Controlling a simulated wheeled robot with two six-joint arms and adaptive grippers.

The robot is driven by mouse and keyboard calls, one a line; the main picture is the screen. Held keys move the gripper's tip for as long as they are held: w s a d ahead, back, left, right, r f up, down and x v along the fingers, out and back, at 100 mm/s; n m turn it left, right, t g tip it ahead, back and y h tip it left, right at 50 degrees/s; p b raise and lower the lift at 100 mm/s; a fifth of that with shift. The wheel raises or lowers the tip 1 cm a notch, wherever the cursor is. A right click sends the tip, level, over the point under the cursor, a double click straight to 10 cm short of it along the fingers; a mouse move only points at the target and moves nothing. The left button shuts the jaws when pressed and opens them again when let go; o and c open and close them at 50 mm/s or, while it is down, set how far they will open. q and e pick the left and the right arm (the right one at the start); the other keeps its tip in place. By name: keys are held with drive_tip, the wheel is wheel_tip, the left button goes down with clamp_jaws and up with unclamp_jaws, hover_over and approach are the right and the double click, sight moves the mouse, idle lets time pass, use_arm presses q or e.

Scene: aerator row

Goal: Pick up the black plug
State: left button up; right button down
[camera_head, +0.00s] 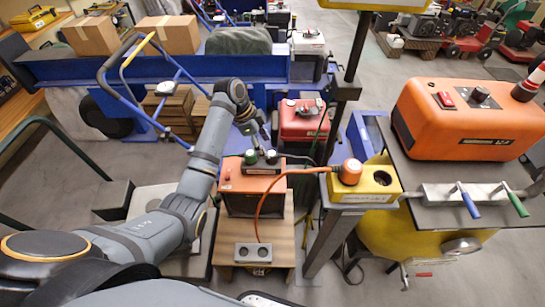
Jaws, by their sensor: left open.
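My left gripper (259,138) reaches in from the left and points down, open, just above an orange box (255,198). An orange plug (350,171) stands on a yellow socket box (376,186), with an orange cable. My right gripper is not in view.
A grey two-hole socket block (253,252) sits on the wooden stand (283,228) in front. A large orange machine (470,118) stands on the right-hand bench. A dark post (350,85) rises right of the gripper. A red engine unit (303,120) is behind.

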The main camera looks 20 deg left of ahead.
sight(271, 153)
use_arm(q)
drive_tip(key=shift+w+d+f, duration=0.15)
drive_tip(key=shift+d+f, duration=0.05)
drive_tip(key=shift+f, duration=0.35)
drive_tip(key=shift+w+f, duration=0.1)
drive_tip(key=shift+f, duration=0.05)
drive_tip(key=shift+d+f, duration=0.3)
drive_tip(key=shift+f, duration=0.3)
drive_tip(key=x, duration=0.3)
drive_tip(key=shift+w, duration=0.15)
drive_tip(key=shift+w+d+f, duration=0.1)
drive_tip(key=shift+f, duration=0.15)
drive_tip(key=shift+c, duration=0.3)
drive_tip(key=c, duration=1.2)
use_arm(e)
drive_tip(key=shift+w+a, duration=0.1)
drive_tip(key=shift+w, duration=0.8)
